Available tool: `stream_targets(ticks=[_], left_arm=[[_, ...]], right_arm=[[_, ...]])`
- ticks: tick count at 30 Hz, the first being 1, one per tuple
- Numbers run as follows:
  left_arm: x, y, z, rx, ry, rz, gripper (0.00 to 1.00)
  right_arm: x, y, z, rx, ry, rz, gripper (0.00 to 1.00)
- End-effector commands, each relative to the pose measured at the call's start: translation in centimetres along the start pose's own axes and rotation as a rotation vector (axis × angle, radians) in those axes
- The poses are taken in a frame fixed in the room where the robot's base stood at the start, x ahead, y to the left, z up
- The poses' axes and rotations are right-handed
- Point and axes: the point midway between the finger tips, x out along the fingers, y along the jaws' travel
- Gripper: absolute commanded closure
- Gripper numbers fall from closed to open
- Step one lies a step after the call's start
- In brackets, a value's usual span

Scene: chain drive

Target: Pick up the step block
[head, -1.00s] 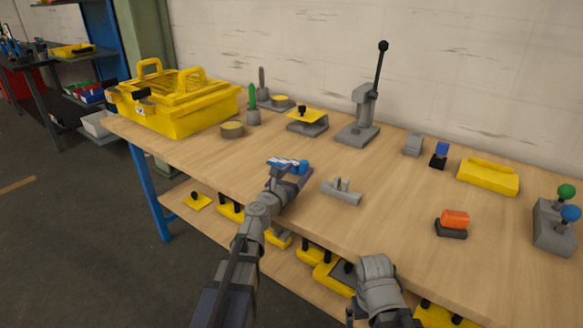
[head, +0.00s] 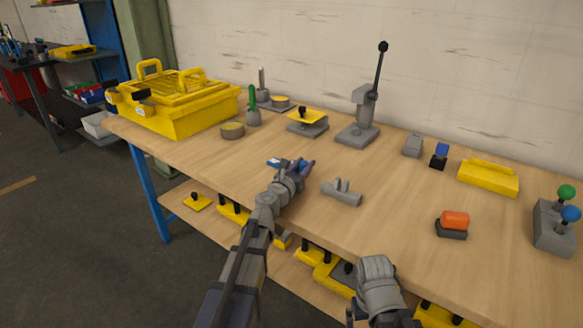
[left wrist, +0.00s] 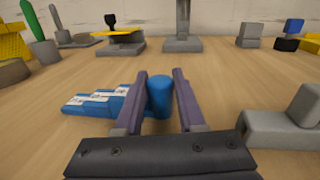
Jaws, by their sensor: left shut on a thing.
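The step block (left wrist: 95,103) is blue, with stepped white labelled faces and an upright blue round knob (left wrist: 158,97). It sits on the wooden bench, and part of it shows in the head view (head: 273,163) beside my left gripper (head: 304,165). In the left wrist view, my left gripper (left wrist: 160,75) has its two purple-grey fingers on either side of the knob and is shut on it. The gripper hides part of the block. Whether the block is clear of the bench top cannot be told. My right gripper's fingers are not visible.
A grey T-shaped part (head: 342,192) lies close right of my left gripper. Behind stand a grey lever press (head: 358,133) and a plate with a yellow top (head: 307,120). A yellow toolbox (head: 180,105) is at the left end.

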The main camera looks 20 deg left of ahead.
Motion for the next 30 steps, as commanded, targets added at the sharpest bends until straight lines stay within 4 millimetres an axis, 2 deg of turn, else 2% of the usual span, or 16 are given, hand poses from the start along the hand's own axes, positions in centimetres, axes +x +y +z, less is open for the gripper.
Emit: stream_targets(ticks=[1,6,23,30], left_arm=[[0.00,0.01,0.00,0.000,0.000,0.000,0.82],[0.00,0.01,0.00,0.000,0.000,0.000,1.00],[-0.01,0.00,0.02,0.000,0.000,0.000,1.00],[-0.01,-0.04,0.98,0.000,0.000,0.000,1.00]], right_arm=[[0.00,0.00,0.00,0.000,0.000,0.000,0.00],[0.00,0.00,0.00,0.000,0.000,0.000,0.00],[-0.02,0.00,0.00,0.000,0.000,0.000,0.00],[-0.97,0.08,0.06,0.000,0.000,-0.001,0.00]])
